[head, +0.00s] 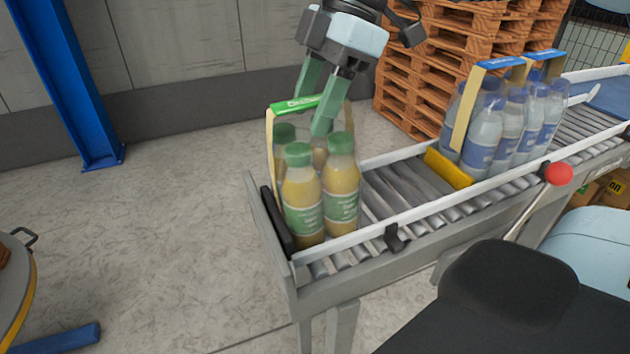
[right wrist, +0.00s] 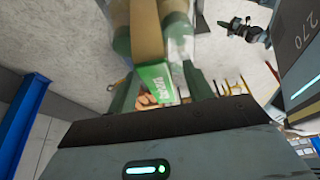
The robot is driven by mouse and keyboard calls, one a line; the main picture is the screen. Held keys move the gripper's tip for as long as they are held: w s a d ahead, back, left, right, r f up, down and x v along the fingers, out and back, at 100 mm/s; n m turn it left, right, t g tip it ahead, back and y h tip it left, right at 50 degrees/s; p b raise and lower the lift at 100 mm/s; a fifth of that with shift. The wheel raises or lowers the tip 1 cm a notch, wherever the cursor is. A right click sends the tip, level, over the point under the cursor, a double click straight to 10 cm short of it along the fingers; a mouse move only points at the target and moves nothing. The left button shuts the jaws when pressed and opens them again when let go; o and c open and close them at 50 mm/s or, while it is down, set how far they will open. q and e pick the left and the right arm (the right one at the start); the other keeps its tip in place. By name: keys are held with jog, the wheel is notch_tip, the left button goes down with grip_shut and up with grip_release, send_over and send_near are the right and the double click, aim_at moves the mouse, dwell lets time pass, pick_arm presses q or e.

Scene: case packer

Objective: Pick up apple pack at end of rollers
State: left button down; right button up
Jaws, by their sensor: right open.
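The apple pack (head: 304,203) stands upright at the near end of the rollers, against the black end stop. It has several yellow juice bottles with green caps and a tan carrier strap with a green top handle (head: 294,104). My right gripper (head: 311,112) is over the pack from above, open, its green fingers on either side of the handle. In the right wrist view the green handle (right wrist: 156,80) shows between the fingers, with blurred bottle caps beyond. Whether the fingers touch the strap cannot be told. My left gripper is not in view.
The roller conveyor (head: 425,233) has side rails and a yellow stop bar (head: 447,168). Behind the bar stands a blue-labelled water bottle pack (head: 509,125). Wooden pallets (head: 430,75) are stacked behind. A blue post (head: 75,80) stands at left.

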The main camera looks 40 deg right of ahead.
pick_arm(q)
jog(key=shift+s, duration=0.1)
pick_arm(e)
grip_shut()
jog(key=shift+r, duration=0.15)
jog(key=shift+w, duration=0.1)
